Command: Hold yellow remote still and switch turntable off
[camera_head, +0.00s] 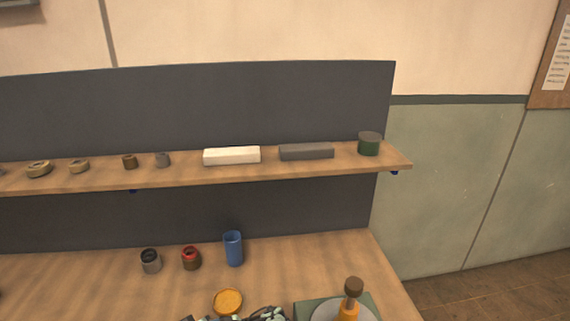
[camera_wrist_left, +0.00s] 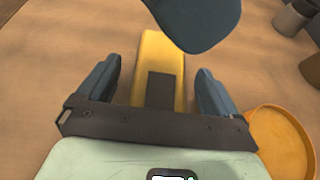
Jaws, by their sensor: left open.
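The yellow remote (camera_wrist_left: 158,55) appears in the left wrist view as a long yellow block lying on the wooden tabletop. My left gripper (camera_wrist_left: 157,88) is open, with a blue finger on each side of the block and a gap to each. A dark rectangle covers part of the block. In the head view the likely turntable (camera_head: 329,311), a grey disc on a green base, is cut off at the bottom edge. An orange piece with a brown knob (camera_head: 353,287) stands on or in front of it. The remote is not visible there. My right gripper is not seen.
A yellow dish (camera_head: 228,301) lies right of my left gripper in the wrist view. A dark blue rounded shape (camera_wrist_left: 200,22), unidentified, overhangs the remote's far end. Grey, red and blue cups (camera_head: 233,249) stand farther back, below a shelf (camera_head: 240,176) with small items.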

